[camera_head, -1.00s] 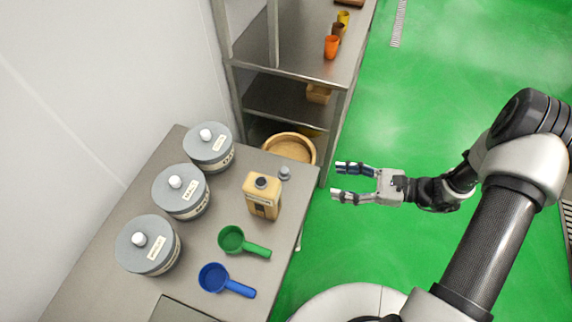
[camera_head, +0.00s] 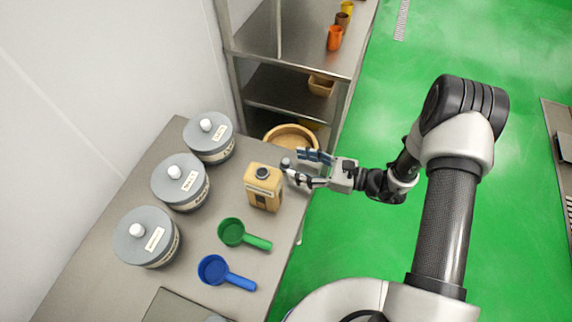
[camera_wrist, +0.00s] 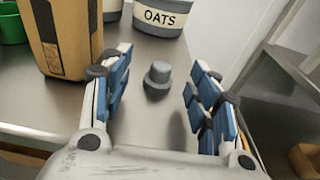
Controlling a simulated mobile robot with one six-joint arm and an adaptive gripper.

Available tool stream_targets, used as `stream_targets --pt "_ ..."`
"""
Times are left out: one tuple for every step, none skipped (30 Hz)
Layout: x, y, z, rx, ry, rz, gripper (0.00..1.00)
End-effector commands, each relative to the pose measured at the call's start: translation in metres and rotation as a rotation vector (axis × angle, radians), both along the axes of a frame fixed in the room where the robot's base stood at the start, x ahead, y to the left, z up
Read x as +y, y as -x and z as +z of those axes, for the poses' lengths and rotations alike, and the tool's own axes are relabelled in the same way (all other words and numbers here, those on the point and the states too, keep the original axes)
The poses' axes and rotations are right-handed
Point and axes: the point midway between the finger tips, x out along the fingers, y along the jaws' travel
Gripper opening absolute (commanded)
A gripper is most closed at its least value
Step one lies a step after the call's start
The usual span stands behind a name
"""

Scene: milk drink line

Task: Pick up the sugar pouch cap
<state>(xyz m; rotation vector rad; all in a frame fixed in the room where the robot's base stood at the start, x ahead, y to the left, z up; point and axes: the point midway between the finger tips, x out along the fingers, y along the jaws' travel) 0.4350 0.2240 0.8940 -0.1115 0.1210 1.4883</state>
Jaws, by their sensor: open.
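The sugar pouch cap, a small grey stepped knob, stands on the steel table; in the wrist view the cap (camera_wrist: 158,80) lies ahead between my open fingers, touching neither. In the head view the cap (camera_head: 286,163) is at the table's right edge, partly hidden by my fingers. My gripper (camera_head: 297,164) is open and empty, reaching in from the right; its blue-padded fingers flank the cap in the wrist view (camera_wrist: 158,95). The tan pouch (camera_head: 263,190) with a dark top stands just left of the gripper; it also shows at the wrist view's left (camera_wrist: 62,38).
Grey-lidded canisters (camera_head: 208,140) line the table's left side; one labelled OATS (camera_wrist: 163,16) stands beyond the cap. A green scoop (camera_head: 232,232) and a blue scoop (camera_head: 214,269) lie nearer. A steel shelf (camera_head: 290,60) stands behind, with a round basket (camera_head: 290,135) low down.

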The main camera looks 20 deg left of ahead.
Motion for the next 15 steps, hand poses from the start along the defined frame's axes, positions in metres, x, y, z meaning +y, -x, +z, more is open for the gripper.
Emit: stream_targets --pt "0.005 0.0 -0.003 0.0 0.0 0.004 0.55" --pt "0.008 -0.001 -0.004 0.0 0.0 0.004 0.55" --pt "0.014 -0.002 -0.007 -0.001 0.0 0.004 0.55" --pt "0.019 -0.003 -0.008 -0.001 0.0 0.006 0.55" --pt "0.024 -0.004 -0.01 -0.001 0.0 0.005 0.55" --pt "0.03 -0.005 -0.012 -0.001 0.0 0.005 0.55" --pt "0.034 -0.005 -0.012 -0.001 0.0 0.005 0.55" --pt "0.038 -0.006 -0.012 -0.001 0.001 0.005 0.55" --pt "0.042 -0.006 -0.013 -0.001 0.001 0.004 0.55" --pt "0.044 -0.006 -0.013 -0.001 0.001 0.004 0.55" --pt "0.046 -0.007 -0.013 -0.001 0.001 0.003 0.55" --pt "0.048 -0.007 -0.013 -0.001 0.001 0.002 0.55" --pt "0.049 -0.007 -0.013 -0.001 0.0 0.001 0.55" --pt "0.049 -0.007 -0.012 -0.001 0.001 0.001 0.55" --pt "0.049 -0.008 -0.012 -0.001 0.0 0.001 0.55"
